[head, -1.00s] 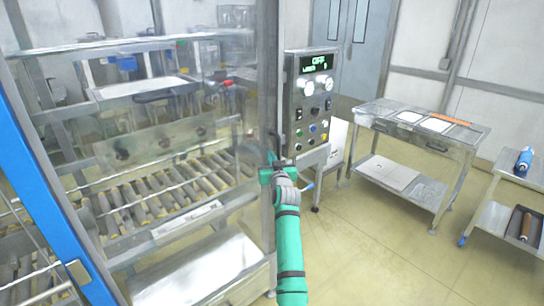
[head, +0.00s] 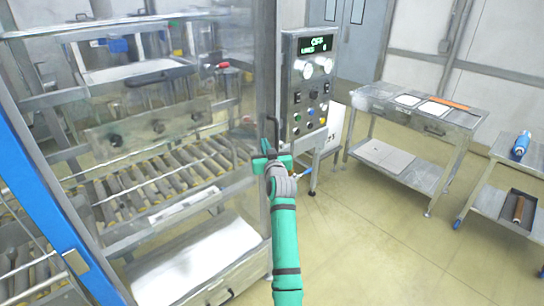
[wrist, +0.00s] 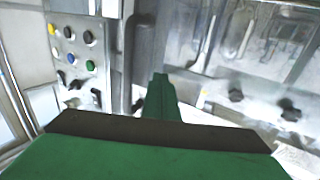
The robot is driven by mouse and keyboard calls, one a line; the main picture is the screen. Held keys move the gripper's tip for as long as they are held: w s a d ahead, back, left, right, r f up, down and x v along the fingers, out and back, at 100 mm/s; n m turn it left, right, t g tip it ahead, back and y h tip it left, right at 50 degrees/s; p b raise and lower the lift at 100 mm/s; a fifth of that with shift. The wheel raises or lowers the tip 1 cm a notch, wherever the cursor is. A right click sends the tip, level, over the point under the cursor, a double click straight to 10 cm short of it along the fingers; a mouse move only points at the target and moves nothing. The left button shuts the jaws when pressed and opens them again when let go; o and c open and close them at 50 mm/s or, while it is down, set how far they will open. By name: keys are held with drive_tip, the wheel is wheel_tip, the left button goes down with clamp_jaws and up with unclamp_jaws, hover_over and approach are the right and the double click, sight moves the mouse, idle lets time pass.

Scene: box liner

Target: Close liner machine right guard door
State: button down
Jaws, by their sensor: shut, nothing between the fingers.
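The liner machine (head: 120,215) stands at the left in the head view, with metal rails, clear panels and a roller bed behind them. A narrow clear guard panel (head: 262,70) rises along its right side, next to the control panel. I cannot tell how far the right guard door stands from its frame. A dark bar handle (head: 273,128) is at this right edge. My gripper (head: 270,155) is shut and empty, just below the handle; contact is unclear. In the wrist view its green fingers (wrist: 162,97) point between the control panel and a clear panel with dark knobs.
The control panel (head: 310,75) with a lit display and buttons is just right of my gripper. A steel table (head: 425,118) and a lower cart (head: 490,215) stand further right. The floor (head: 380,240) between them and the machine is clear.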

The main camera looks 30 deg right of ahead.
drive_tip(key=s, duration=0.9)
drive_tip(key=s+a+f, duration=0.4)
drive_tip(key=a+f, duration=0.2)
drive_tip(key=f, duration=0.3)
drive_tip(key=s+a+f, duration=0.3)
drive_tip(key=a+f, duration=0.3)
drive_tip(key=f, duration=0.2)
drive_tip(key=s+a+f+g, duration=0.1)
drive_tip(key=s+a+f, duration=1.05)
drive_tip(key=s, duration=0.35)
drive_tip(key=s+a+y, duration=0.1)
drive_tip(key=s+a, duration=0.3)
drive_tip(key=s, duration=0.5)
drive_tip(key=s+a+n+y, duration=0.1)
drive_tip(key=s+a, duration=0.3)
drive_tip(key=s, duration=0.5)
drive_tip(key=s+a+y, duration=0.1)
drive_tip(key=s+a, duration=0.3)
drive_tip(key=s, duration=0.5)
drive_tip(key=s+a+r+n+g+y, duration=0.1)
drive_tip(key=s+r, duration=0.4)
drive_tip(key=s, duration=0.4)
drive_tip(key=shift+a+r+n+y, duration=0.15)
drive_tip(key=shift+a+n+y, duration=0.15)
drive_tip(key=shift+a+n, duration=0.1)
